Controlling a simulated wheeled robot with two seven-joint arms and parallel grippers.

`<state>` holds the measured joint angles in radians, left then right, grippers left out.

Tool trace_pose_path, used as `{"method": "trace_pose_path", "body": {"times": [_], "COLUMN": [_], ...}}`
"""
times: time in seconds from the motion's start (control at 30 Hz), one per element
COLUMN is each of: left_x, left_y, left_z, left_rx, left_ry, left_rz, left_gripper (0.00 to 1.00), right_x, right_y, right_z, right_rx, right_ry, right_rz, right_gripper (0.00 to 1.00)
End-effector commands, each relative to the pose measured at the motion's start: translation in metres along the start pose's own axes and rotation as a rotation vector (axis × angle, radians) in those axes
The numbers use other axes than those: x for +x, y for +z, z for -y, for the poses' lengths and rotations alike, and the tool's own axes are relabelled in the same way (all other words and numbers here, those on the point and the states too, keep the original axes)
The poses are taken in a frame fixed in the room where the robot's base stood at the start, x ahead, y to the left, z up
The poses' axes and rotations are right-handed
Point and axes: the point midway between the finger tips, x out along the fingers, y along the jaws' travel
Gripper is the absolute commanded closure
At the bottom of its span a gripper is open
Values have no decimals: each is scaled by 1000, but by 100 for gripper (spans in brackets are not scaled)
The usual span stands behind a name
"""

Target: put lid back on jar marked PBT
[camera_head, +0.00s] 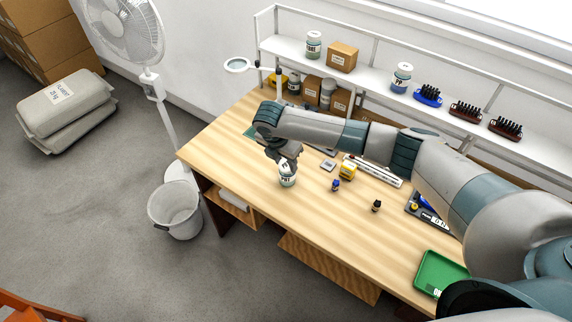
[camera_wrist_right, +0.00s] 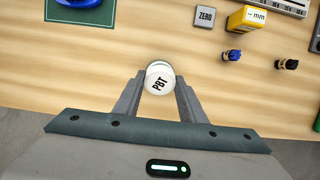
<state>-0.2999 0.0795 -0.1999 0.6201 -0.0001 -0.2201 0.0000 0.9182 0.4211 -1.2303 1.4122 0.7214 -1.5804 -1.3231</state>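The white jar marked PBT (camera_head: 287,181) stands upright on the wooden table, under my right gripper (camera_head: 285,163). In the right wrist view, the white round lid marked PBT (camera_wrist_right: 158,80) lies between the two fingers of my right gripper (camera_wrist_right: 160,88), which look closed on its sides. A pale rim of the jar (camera_wrist_right: 157,64) shows just behind the lid. The lid is over the jar's mouth; I cannot tell whether it rests on it or is a little above. My left gripper is not in view.
A grey ZERO block (camera_wrist_right: 204,17), a yellow box (camera_head: 348,171), a blue-capped small bottle (camera_head: 336,185) and a dark one (camera_head: 376,206) stand to the right. A green tray (camera_head: 440,273) is at the table's right end. The table's front edge is close to the jar.

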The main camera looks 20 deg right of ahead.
Motion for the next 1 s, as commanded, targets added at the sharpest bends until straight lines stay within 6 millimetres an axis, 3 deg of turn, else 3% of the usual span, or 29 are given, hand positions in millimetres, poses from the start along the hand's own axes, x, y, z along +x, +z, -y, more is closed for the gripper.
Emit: {"method": "trace_pose_path", "body": {"times": [0.43, 0.7, 1.0], "left_x": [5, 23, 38], "left_y": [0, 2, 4], "left_z": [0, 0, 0], "left_rx": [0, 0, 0], "left_ry": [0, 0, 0], "left_rz": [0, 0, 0], "left_gripper": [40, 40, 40], "right_x": [-6, -39, -63], "right_y": [2, 12, 35], "right_z": [0, 0, 53], "right_rx": [0, 1, 2], "right_ry": [2, 4, 1], "right_rz": [0, 1, 2], "right_gripper": [87, 87, 87]}}
